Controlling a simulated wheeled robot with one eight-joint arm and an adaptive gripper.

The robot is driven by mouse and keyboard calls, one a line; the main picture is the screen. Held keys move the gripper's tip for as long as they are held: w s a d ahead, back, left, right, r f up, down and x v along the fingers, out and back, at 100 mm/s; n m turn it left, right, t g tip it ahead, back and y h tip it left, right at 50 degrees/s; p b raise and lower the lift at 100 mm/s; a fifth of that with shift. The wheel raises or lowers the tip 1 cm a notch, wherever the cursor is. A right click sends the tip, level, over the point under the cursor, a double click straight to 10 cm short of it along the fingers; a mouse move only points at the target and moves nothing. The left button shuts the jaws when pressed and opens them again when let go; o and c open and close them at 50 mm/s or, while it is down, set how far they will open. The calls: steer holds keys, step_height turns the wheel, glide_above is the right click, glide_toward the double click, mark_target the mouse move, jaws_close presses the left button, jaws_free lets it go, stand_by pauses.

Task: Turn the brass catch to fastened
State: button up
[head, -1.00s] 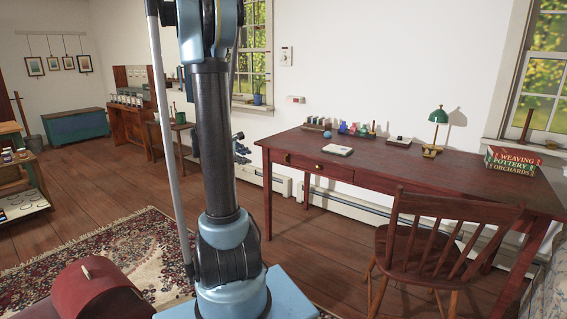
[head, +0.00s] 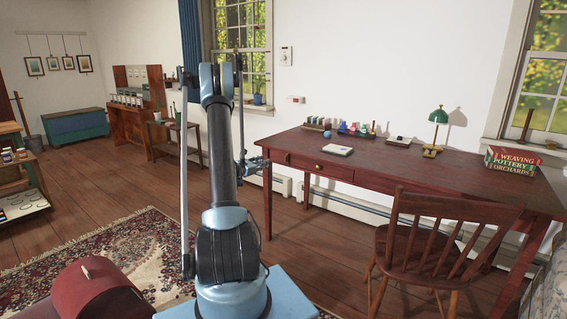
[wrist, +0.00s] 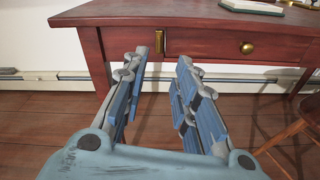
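The brass catch (wrist: 159,42) is a small upright brass piece on the front of the red-brown desk (wrist: 205,42), near its left leg. In the head view the catch (head: 287,158) is tiny, left of the drawer knob. Whether it is fastened cannot be told. My gripper (wrist: 160,62) is open and empty, its two blue-padded fingers pointing at the desk front. The catch appears between and beyond the fingertips, apart from them. In the head view my gripper (head: 252,166) is partly hidden behind my arm, by the desk's left end.
A drawer with a round brass knob (wrist: 246,48) is right of the catch. A notebook (wrist: 252,7) lies on the desk top. A wooden chair (head: 425,240) stands before the desk's right part. A patterned rug (head: 120,255) lies left; bare floor shows between.

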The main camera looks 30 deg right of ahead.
mark_target(286, 158)
steer(key=w+d+f+n, duration=0.1)
steer(key=w+d+f, duration=0.1)
steer(key=d, duration=0.7)
steer(key=w+d+f+n+h, duration=0.1)
steer(key=w+d+f, duration=0.1)
steer(key=w+d, duration=0.3)
steer(key=d, duration=0.4)
steer(key=shift+w+d+f+t, duration=0.15)
steer(key=shift+w+t, duration=0.15)
steer(key=shift+n, duration=0.3)
jaws_close()
